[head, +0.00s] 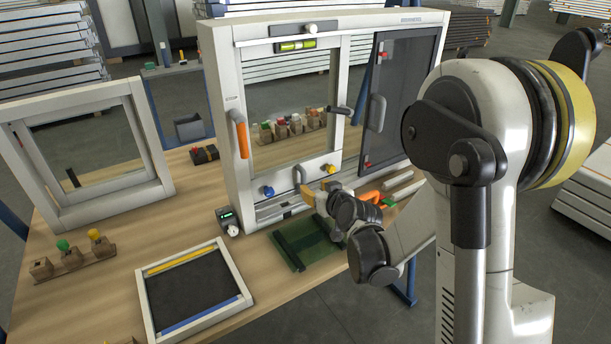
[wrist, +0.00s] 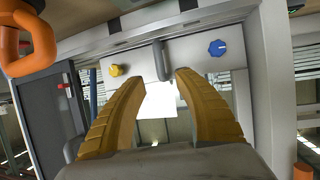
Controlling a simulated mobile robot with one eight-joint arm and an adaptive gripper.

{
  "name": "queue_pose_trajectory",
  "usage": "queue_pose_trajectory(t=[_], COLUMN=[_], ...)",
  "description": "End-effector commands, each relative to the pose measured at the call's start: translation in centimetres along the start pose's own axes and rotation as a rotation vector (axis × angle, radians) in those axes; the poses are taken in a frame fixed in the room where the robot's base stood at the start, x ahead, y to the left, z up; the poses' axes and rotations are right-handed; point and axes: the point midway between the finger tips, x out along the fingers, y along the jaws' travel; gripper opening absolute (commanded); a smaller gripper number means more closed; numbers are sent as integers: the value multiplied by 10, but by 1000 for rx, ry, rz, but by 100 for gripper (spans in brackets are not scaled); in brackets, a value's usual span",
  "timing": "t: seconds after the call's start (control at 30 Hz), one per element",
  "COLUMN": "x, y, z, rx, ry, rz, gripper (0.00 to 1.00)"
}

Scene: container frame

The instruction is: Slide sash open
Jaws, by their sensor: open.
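The sash (head: 290,168) is a white-framed glazed panel in the left opening of a large upright frame. Its bottom rail bears a grey handle (head: 299,175) between a blue knob (head: 268,191) and a yellow knob (head: 330,168). In the wrist view the grey handle (wrist: 160,60) stands just beyond and between my gripper's (wrist: 161,76) yellow fingertips, with the yellow knob (wrist: 117,70) left and the blue knob (wrist: 217,48) right. My gripper (head: 318,188) is open and empty, close to the rail. I cannot tell whether a finger touches the handle.
An orange handle (head: 239,133) is on the frame's left post. A dark hinged door (head: 395,95) with a grey handle fills the right side. A green mat (head: 305,243), a small meter (head: 228,221) and a framed tray (head: 192,290) lie on the wooden table in front.

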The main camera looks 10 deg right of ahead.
Motion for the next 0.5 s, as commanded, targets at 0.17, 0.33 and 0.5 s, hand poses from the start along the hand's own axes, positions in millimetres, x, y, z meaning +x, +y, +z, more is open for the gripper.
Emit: queue_pose_trajectory(t=[0.17, 0.33, 0.5], x=[20, 55, 86], y=[0, 0, 0], z=[3, 4, 3], rx=[-1, 0, -1], ry=[3, 2, 2], rz=[0, 0, 0], gripper=[38, 38, 38])
